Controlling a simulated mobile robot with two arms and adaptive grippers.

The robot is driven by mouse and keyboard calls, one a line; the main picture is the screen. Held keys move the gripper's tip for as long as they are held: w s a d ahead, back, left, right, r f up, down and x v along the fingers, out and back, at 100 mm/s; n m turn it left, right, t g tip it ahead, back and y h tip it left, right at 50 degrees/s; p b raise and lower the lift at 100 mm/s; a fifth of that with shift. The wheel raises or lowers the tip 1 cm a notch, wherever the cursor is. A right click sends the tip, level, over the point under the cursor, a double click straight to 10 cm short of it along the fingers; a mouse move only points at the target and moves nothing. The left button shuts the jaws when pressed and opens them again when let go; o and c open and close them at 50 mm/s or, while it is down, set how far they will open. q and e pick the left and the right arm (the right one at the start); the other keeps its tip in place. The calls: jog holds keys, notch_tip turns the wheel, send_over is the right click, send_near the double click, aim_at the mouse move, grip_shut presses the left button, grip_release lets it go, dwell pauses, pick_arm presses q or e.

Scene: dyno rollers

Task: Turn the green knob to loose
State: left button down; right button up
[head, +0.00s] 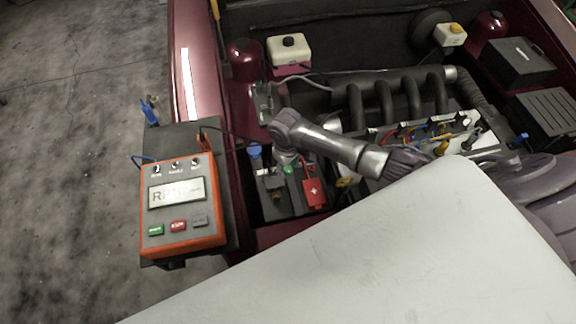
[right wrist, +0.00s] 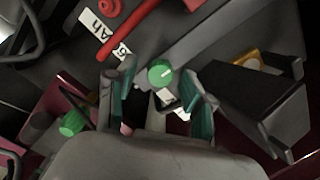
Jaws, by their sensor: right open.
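The green knob (right wrist: 160,74) is round with a pale line on its face. In the right wrist view it shows between the fingers of my right gripper (right wrist: 163,92), a little past their tips; I cannot tell whether they touch it. In the head view the knob (head: 288,170) is a small green spot on the battery, just below my right gripper (head: 284,158), which points down at it. The right gripper is open, with nothing seen held. My left gripper is not in view.
The dark battery (head: 272,202) has a red cover (head: 314,192) on its right. An orange meter (head: 182,207) stands at the left on the car's edge. Engine pipes (head: 400,97) lie behind my arm. A second green part (right wrist: 72,123) shows at left in the wrist view.

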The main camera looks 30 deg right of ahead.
aim_at(287, 170)
jog(key=shift+a+r, duration=0.15)
jog(key=shift+r, duration=3.85)
